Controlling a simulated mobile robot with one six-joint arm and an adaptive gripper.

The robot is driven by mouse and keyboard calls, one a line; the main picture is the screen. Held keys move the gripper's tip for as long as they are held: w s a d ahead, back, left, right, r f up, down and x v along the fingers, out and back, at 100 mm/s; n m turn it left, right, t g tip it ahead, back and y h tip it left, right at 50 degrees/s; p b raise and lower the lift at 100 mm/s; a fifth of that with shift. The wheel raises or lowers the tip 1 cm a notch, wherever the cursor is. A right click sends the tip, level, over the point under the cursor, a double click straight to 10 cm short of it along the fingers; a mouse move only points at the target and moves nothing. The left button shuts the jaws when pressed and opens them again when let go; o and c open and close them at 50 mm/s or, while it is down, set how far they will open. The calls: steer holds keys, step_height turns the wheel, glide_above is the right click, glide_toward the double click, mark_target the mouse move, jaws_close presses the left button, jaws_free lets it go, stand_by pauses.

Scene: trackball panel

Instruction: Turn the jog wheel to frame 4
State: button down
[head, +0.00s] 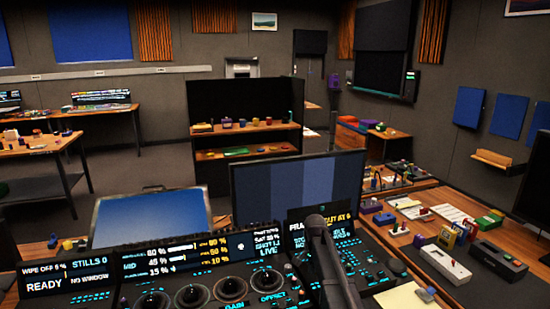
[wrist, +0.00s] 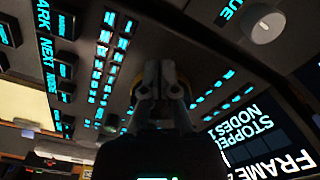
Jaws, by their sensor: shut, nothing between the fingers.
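My gripper (wrist: 162,88) is shut and empty in the wrist view, with its fingertips over the panel. Part of a round piece with a yellow-orange rim (wrist: 136,84) shows behind the fingers. It may be the jog wheel, but my fingers cover most of it, and I cannot tell whether they touch it. The frame display (wrist: 255,138) reads "STOPPED", "NODES" and "FRAME" in the wrist view; its frame number is out of view. In the head view, this display (head: 298,232) is partly covered by my arm.
A pale-topped knob (wrist: 264,27) stands at the upper right in the wrist view. A monitor (head: 297,185) stands behind the panel. Small devices (head: 445,262) lie on the desk at right.

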steer(key=shift+r+p, duration=2.95)
steer(key=shift+r, duration=0.1)
steer(key=shift+s, duration=0.15)
steer(key=s+d+r+n+p, duration=0.1)
steer(key=s+n, duration=0.3)
steer(key=s, duration=0.9)
steer(key=s+d+r+n+p, duration=0.1)
steer(key=s+n, duration=0.3)
steer(key=s, duration=0.8)
steer(key=shift+s+d+r+p, duration=0.35)
steer(key=shift+d, duration=0.55)
